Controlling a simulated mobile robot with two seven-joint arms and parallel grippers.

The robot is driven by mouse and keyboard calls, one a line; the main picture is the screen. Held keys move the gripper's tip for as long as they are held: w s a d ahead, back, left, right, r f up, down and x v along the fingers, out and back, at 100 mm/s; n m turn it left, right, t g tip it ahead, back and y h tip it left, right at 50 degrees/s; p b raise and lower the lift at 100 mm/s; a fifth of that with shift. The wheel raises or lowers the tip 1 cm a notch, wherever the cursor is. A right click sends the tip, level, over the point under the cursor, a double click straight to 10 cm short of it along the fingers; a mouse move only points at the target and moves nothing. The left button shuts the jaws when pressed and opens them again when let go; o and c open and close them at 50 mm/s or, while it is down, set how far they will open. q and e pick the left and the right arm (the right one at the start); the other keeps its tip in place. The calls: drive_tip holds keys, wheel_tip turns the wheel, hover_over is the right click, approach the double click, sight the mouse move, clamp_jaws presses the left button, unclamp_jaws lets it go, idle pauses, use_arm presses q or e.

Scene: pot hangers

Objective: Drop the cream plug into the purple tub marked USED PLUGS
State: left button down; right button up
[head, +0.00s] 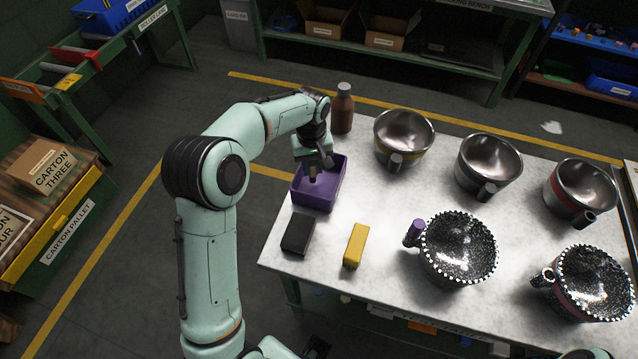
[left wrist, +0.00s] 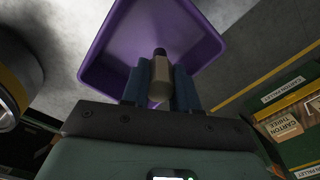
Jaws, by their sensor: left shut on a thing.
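My left gripper (head: 313,168) is over the purple tub (head: 312,198) at the table's left side, pointing down. It is shut on the cream plug (left wrist: 160,84), a short cylinder with a dark far end that shows between the blue fingers in the left wrist view. The plug is over the tub's opening, within its rim; I cannot tell its exact height. The tub also shows in the left wrist view (left wrist: 101,62), and its visible floor looks empty. No marking on the tub is readable from here. My right gripper is not in view.
A brown bottle (head: 342,110) stands just behind the tub. A black block (head: 297,234) and a yellow block (head: 356,245) lie in front. Several metal pots stand to the right, including a speckled pot (head: 458,250) with a purple piece (head: 415,230) at its handle.

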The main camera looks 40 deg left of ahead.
use_arm(q)
drive_tip(key=c, duration=0.8)
unclamp_jaws()
drive_tip(key=shift+r, duration=0.1)
wheel_tip(320, 180, up, 13)
drive_tip(key=shift+r+p, duration=0.15)
drive_tip(key=shift+p, duration=0.8)
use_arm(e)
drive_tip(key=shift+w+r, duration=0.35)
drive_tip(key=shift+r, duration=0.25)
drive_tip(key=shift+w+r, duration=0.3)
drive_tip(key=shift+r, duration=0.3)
